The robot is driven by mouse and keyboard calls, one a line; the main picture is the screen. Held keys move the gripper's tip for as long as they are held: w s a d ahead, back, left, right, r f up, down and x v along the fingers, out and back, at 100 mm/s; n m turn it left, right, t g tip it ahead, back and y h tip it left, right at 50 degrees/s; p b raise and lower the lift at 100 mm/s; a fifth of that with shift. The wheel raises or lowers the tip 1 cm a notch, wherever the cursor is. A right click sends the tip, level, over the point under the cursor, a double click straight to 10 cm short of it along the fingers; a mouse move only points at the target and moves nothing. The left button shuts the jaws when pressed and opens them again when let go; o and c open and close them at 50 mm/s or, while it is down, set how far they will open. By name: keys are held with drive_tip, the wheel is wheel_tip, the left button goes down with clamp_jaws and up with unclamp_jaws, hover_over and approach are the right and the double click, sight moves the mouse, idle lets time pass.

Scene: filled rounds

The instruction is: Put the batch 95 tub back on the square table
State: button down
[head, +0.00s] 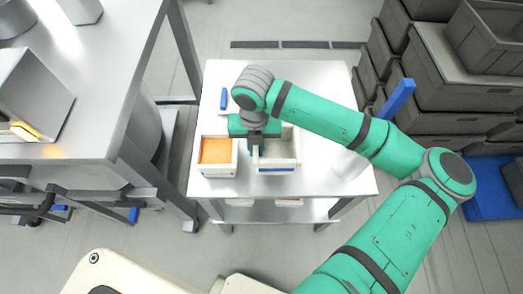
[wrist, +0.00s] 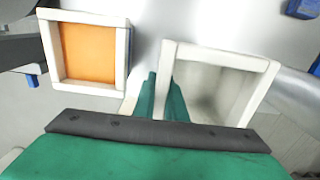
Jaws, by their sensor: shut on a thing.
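A white open tub (head: 290,155) with a pale, empty-looking inside and a blue strip on its front is at the square table (head: 325,95). My gripper (head: 256,143) is shut on this tub's left wall. In the wrist view my green fingers (wrist: 162,95) straddle that wall, and the tub (wrist: 262,72) sits slightly turned to their right. I cannot tell whether its base touches the tabletop. A second white tub (head: 235,160) with an orange filling stands just left of it, apart from my fingers. No batch number is readable on either tub.
A white cylinder (head: 348,163) stands at the table's right front. A blue item (head: 224,99) lies at the back left. A steel bench (head: 95,110) is on the left, and stacked grey crates (head: 440,75) are on the right. The table's back half is mostly clear.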

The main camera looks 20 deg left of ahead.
sight(276, 151)
drive_tip(key=w+f, duration=0.2)
drive_tip(key=shift+w+d+f, duration=0.2)
drive_tip(key=shift+w+f, duration=0.05)
drive_tip(key=shift+f, duration=0.15)
drive_tip(key=shift+w+d+f, duration=0.1)
drive_tip(key=shift+f, duration=0.1)
wheel_tip(276, 151, down, 3)
drive_tip(key=shift+f, duration=0.2)
drive_tip(key=shift+w+f, duration=0.15)
drive_tip(key=c, duration=1.8)
unclamp_jaws()
